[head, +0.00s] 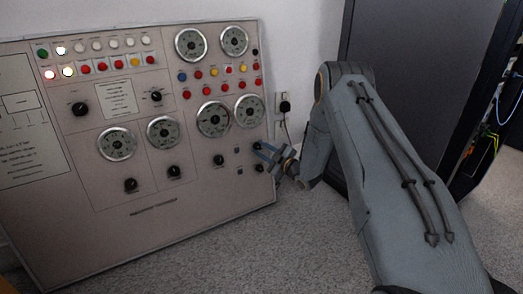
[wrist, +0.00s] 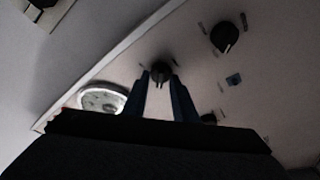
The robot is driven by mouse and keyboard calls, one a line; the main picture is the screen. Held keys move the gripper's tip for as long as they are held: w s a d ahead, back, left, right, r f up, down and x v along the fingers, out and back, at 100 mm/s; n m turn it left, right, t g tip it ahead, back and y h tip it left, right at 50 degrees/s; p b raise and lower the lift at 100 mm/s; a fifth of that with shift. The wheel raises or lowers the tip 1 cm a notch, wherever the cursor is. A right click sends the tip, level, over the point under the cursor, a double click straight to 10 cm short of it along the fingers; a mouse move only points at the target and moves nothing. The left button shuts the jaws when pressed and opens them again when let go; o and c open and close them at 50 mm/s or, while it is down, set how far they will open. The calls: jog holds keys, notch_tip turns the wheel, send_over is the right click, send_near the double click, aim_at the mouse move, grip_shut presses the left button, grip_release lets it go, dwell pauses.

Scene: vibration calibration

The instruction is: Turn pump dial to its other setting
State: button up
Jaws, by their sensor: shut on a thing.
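A black round dial (wrist: 160,72) with a light pointer line shows in the wrist view, close to the panel's edge. My gripper (wrist: 161,82) has its two blue fingers on either side of this dial and is shut on it. In the head view my gripper (head: 262,151) reaches the lower right of the grey control panel (head: 100,235) from the right. The dial is largely hidden there by the fingers. The dial's setting marks are too dark and small to read.
A round gauge (wrist: 103,97) lies to the left. A dark cabinet (head: 415,70) stands at the right. Carpet (head: 270,245) is clear in front.

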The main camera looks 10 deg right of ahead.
jog(key=shift+m, duration=0.4)
jog(key=m+t+h+p, duration=0.1)
jog(key=m+p, duration=0.1)
jog(key=m, duration=0.2)
jog(key=shift+p, duration=0.4)
jog(key=m+h+p, duration=0.1)
jog(key=m, duration=0.2)
jog(key=m+t+h+p, duration=0.1)
jog(key=m, duration=0.2)
jog(key=shift+s+a, duration=0.1)
jog(key=m+h+p, duration=0.1)
jog(key=m, duration=0.1)
jog(key=m+h+p, duration=0.1)
jog(key=m+p, duration=0.1)
jog(key=m, duration=0.1)
jog(key=shift+m, duration=0.3)
jog(key=shift+a+m+h+p, duration=0.1)
jog(key=shift+m+h+p, duration=0.4)
jog(key=shift+m, duration=0.85)
jog(key=shift+m+h+p, duration=0.3)
jog(key=shift+m+p, duration=0.25)
jog(key=shift+m, duration=0.8)
jog(key=o, duration=1)
